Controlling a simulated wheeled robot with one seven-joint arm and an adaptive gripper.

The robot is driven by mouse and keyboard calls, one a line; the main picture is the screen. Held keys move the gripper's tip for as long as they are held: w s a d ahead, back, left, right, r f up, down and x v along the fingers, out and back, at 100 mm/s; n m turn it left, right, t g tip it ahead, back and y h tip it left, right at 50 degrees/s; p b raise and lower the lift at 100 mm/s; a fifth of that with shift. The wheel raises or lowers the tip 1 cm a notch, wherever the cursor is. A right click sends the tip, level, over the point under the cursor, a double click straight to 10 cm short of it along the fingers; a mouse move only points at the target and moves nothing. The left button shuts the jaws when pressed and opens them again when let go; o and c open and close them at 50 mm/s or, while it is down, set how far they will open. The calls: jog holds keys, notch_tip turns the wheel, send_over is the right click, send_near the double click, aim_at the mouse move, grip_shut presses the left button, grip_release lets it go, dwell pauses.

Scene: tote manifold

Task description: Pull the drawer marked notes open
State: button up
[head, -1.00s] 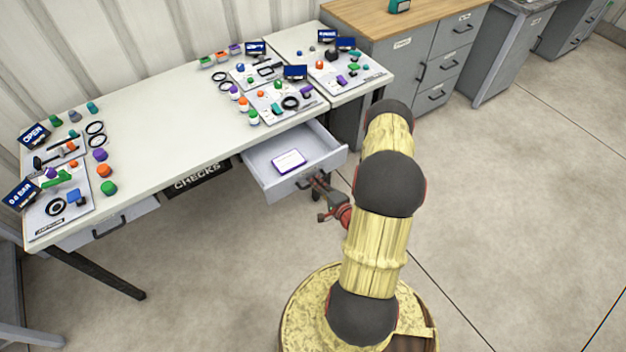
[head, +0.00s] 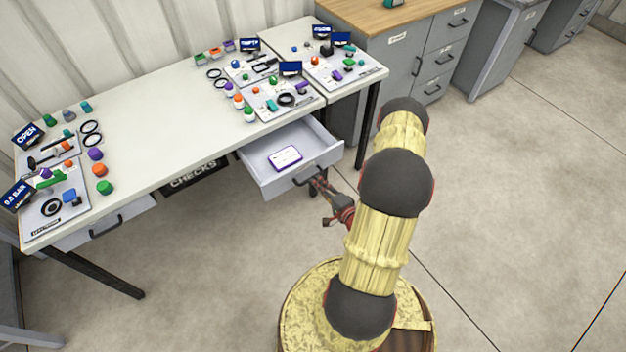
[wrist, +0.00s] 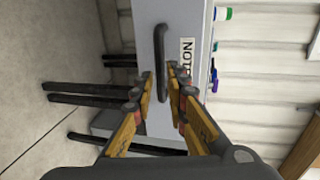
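The drawer (head: 275,188) under the right half of the long table stands well open in the head view. A white card with a purple edge (head: 286,157) lies inside it. In the wrist view, the drawer front (wrist: 150,30) carries a dark bar handle (wrist: 162,50) and a label (wrist: 187,58), partly hidden by a finger, with letters like "NO". My gripper (head: 318,184) is at the drawer front in the head view. In the wrist view my gripper (wrist: 160,82) has its fingers apart, one on each side of the handle, with gaps visible beside the bar.
The long table (head: 160,120) holds several boards, knobs and small signs. A sign reading CHECKS (head: 194,178) hangs under its front edge. Another drawer (head: 105,222) is at the left. A wood-topped cabinet (head: 400,50) stands behind right. The floor at right is clear.

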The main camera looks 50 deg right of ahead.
jog(key=v, duration=0.7)
jog(key=shift+s, duration=0.3)
jog(key=shift+a, duration=0.1)
